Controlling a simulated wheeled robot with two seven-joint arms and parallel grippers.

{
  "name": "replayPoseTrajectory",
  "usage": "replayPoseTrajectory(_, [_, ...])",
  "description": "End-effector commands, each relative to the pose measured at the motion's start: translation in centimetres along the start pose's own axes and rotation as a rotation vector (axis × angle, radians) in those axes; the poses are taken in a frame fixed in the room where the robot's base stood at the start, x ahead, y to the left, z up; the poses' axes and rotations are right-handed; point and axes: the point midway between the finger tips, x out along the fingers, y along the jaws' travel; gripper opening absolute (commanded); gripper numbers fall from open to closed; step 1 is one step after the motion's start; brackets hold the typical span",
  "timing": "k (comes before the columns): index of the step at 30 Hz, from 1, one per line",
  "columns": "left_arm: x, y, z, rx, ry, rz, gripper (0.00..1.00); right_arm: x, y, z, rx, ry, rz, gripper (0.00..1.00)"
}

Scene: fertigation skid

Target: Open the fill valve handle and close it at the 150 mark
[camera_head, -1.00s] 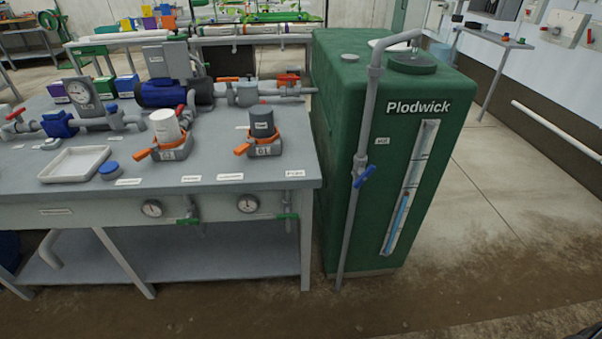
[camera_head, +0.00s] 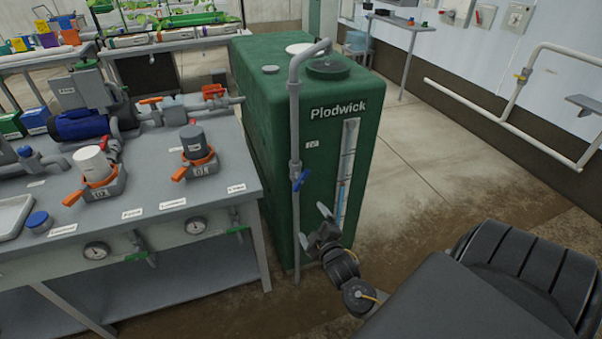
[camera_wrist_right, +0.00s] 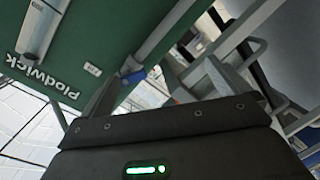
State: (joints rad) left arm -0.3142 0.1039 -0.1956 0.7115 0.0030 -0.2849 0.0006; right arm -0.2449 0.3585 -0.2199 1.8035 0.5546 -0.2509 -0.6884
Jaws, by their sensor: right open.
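The blue fill valve handle (camera_head: 301,180) sits on the grey vertical pipe (camera_head: 295,130) at the front of the green Plodwick tank (camera_head: 273,135). It slants across the pipe. The tank's sight gauge (camera_head: 347,165) has a pale scale; its lower part is hidden by my right arm and its marks are too small to read. My right gripper (camera_head: 314,226) is open and empty, below the handle and apart from it. In the right wrist view the blue handle (camera_wrist_right: 133,76) shows beyond the open fingers (camera_wrist_right: 163,66), closer to the left one. My left gripper is not in view.
A grey bench (camera_head: 150,232) with a pump, orange-handled valves (camera_head: 200,163) and gauges stands left of the tank. A white pipe rail (camera_head: 500,125) runs along the right wall. The floor (camera_head: 415,160) right of the tank is clear.

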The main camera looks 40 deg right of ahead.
Motion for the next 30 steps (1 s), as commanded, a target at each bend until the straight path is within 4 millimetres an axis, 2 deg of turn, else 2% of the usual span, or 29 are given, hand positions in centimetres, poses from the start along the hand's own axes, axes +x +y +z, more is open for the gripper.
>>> replayPoseTrajectory(1, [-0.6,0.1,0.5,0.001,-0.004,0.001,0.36,0.0,2.8,-1.7,-0.020,0.032,0.054,1.00])
replayPoseTrajectory(3, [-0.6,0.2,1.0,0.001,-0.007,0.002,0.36,0.0,5.1,-2.9,-0.043,0.057,0.109,1.00])
replayPoseTrajectory(6, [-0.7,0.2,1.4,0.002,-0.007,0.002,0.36,-0.1,6.7,-3.8,-0.059,0.075,0.149,1.00])
replayPoseTrajectory(11, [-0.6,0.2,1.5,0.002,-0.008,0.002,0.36,0.1,7.0,-3.9,-0.064,0.078,0.159,1.00])
replayPoseTrajectory(14, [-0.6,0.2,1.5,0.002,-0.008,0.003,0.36,0.8,7.1,-4.0,-0.064,0.079,0.159,1.00])
replayPoseTrajectory(24, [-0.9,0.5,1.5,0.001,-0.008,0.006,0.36,6.8,8.0,-4.5,-0.063,0.077,0.158,1.00])
replayPoseTrajectory(30, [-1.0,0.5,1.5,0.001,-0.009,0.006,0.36,9.5,8.3,-4.6,-0.063,0.077,0.156,1.00])
